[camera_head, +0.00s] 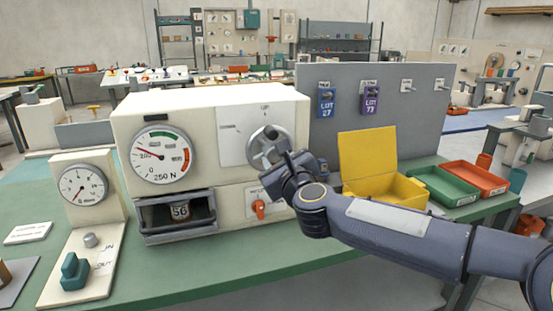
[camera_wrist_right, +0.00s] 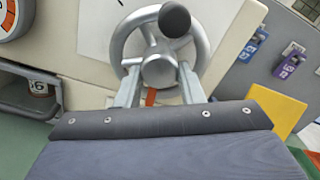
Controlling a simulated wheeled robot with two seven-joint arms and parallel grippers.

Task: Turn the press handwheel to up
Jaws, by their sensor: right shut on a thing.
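The press handwheel (camera_head: 265,143) is a silver wheel on the front of the cream press (camera_head: 225,105), beside a white panel marked UP (camera_head: 264,107) above it. My right gripper (camera_head: 281,156) is at the wheel and hides its lower right part. In the right wrist view the handwheel (camera_wrist_right: 117,48) shows a spoked rim, a round hub and a dark knob (camera_wrist_right: 174,20) at its top, slightly right. The right gripper's fingers (camera_wrist_right: 160,78) stand on either side of the hub and are shut on the wheel. My left gripper is out of view.
A 250 N gauge (camera_head: 161,155) and an open drawer (camera_head: 176,218) marked 56 are left of the wheel. An orange knob (camera_head: 259,209) sits below it. A yellow open box (camera_head: 384,188) and green tray (camera_head: 444,186) stand to the right, behind my forearm.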

